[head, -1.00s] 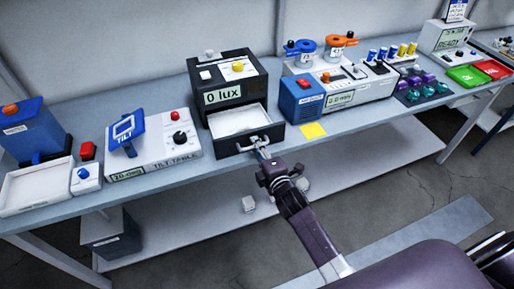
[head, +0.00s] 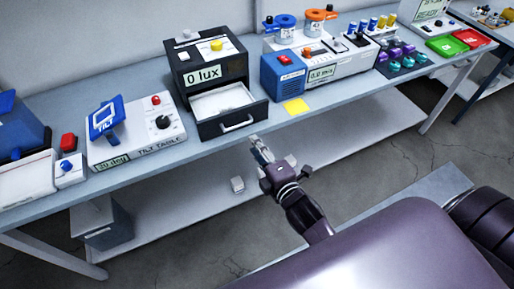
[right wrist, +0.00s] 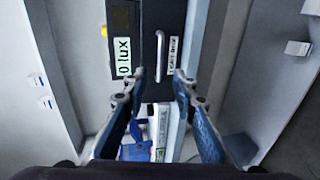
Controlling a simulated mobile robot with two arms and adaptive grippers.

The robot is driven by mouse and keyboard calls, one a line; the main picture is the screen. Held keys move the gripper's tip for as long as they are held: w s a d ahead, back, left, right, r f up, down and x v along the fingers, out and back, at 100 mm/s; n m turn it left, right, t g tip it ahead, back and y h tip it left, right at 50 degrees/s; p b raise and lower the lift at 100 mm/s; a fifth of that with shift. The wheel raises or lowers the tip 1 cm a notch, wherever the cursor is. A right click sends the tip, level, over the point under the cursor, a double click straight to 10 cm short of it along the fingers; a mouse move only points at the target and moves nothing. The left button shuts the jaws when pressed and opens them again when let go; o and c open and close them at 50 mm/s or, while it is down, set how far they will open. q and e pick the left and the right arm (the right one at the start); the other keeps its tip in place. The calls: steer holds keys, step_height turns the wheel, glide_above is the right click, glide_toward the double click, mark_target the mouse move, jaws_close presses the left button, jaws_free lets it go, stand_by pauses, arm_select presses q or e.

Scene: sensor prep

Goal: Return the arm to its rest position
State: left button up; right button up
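My right gripper (head: 262,150) is in front of the table's front edge, a little below and apart from the open drawer's handle (head: 237,122). In the right wrist view my right gripper (right wrist: 158,78) has its two fingers spread with nothing between them, so it is open. The drawer (head: 222,101) of the black "0 lux" box (head: 208,66) is pulled out and looks empty inside. The same handle shows in the right wrist view (right wrist: 159,56), beyond the fingertips. My left gripper is not in view.
The table (head: 150,172) carries a tilt table (head: 137,135) at left, a blue device (head: 283,76) and a yellow note (head: 296,106) right of the drawer. The floor in front is open.

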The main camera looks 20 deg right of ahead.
steer(key=shift+s, duration=0.15)
stand_by(0.4)
steer(key=s+f+m+g+b, duration=0.15)
steer(key=s+f, duration=0.25)
steer(key=f, duration=0.7)
steer(key=s+f+m+g, duration=0.3)
steer(key=s+f, duration=0.1)
steer(key=f, duration=0.7)
steer(key=s+f+m+g+b, duration=0.1)
steer(key=s+f+m+g, duration=0.3)
steer(key=f, duration=0.6)
steer(key=s+d+f+m+g, duration=0.1)
steer(key=s+f+m+g, duration=0.1)
steer(key=s+f, duration=0.5)
steer(key=s+d+f+m+g+b, duration=0.1)
steer(key=s+f, duration=0.5)
steer(key=s, duration=0.7)
steer(key=s+f+m+g, duration=0.3)
steer(key=s+f, duration=0.4)
steer(key=s, duration=0.4)
steer(key=shift+d+f+m+h, duration=0.3)
steer(key=shift+d+m, duration=0.1)
steer(key=shift+m, duration=0.35)
